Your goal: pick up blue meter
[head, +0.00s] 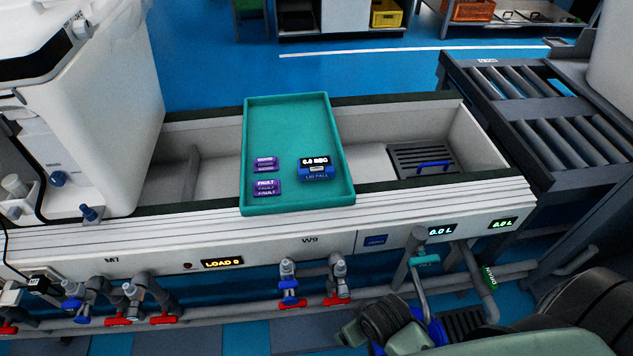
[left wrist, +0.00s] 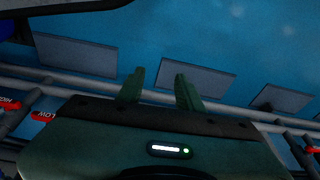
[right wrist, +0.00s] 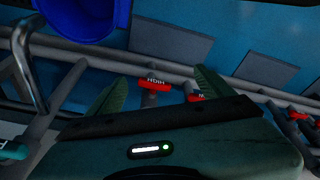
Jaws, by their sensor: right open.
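The tray rests across the white trough. My left gripper (left wrist: 160,78) shows only in the left wrist view, with its green fingers apart and nothing between them. My right gripper (right wrist: 157,82) has its fingers spread wide and holds nothing. Pipes and red valve handles lie beyond it in the right wrist view. The meter is in neither wrist view.
Two purple fault tags (head: 267,187) lie left of the meter on the tray. Pipes with red and blue valves (head: 290,285) run along the trough front. A blue-handled drain grate (head: 425,160) sits right of the tray.

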